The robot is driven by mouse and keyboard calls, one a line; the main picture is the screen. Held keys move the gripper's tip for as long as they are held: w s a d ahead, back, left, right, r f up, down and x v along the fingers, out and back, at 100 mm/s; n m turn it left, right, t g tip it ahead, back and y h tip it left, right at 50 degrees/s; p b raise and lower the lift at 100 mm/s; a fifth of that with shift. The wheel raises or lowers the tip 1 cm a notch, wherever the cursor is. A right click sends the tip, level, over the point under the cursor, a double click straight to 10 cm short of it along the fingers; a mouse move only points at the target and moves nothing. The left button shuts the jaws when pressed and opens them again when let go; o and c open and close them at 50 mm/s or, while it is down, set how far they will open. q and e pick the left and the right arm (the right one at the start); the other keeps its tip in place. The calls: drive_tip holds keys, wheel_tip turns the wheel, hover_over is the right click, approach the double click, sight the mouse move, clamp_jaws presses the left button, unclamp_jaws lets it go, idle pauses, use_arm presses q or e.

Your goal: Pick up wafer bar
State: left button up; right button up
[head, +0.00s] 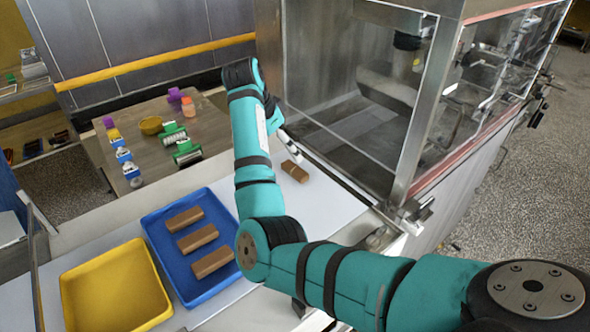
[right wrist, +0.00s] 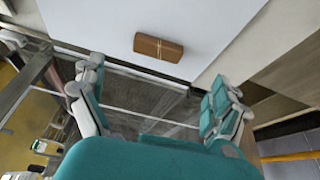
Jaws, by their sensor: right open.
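A brown wafer bar with pale stripes (head: 295,171) lies alone on the white surface in front of the glass-sided machine. In the right wrist view this bar (right wrist: 158,48) lies beyond my fingertips, with nothing gripping it. My right gripper (right wrist: 153,76) is open and empty, its two fingers spread wide. In the head view it is mostly hidden behind my right arm, and only a grey finger part shows, behind the lone bar. Three more brown bars (head: 197,238) lie in a row in the blue tray (head: 152,222). My left gripper is not in view.
A yellow tray (head: 118,290), empty where seen, stands beside the blue tray. The steel-framed machine (head: 345,90) rises close to the right of my forearm. A brown table (head: 150,160) with small coloured items stands behind. The white surface (head: 325,200) around the lone bar is clear.

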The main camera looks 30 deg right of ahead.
sight(295, 169)
drive_tip(key=x, duration=0.4)
drive_tip(key=shift+w+d+f+p, duration=0.1)
drive_tip(key=shift+f+p, duration=0.2)
drive_tip(key=shift+p, duration=0.05)
drive_tip(key=p+x, duration=0.1)
drive_tip(key=x, duration=0.1)
drive_tip(key=p+x, duration=0.1)
drive_tip(key=x, duration=0.2)
drive_tip(key=shift+s+d+r, duration=0.1)
drive_tip(key=shift+s+d, duration=0.1)
drive_tip(key=shift+s, duration=0.1)
drive_tip(key=shift+f, duration=0.25)
drive_tip(key=c, duration=0.8)
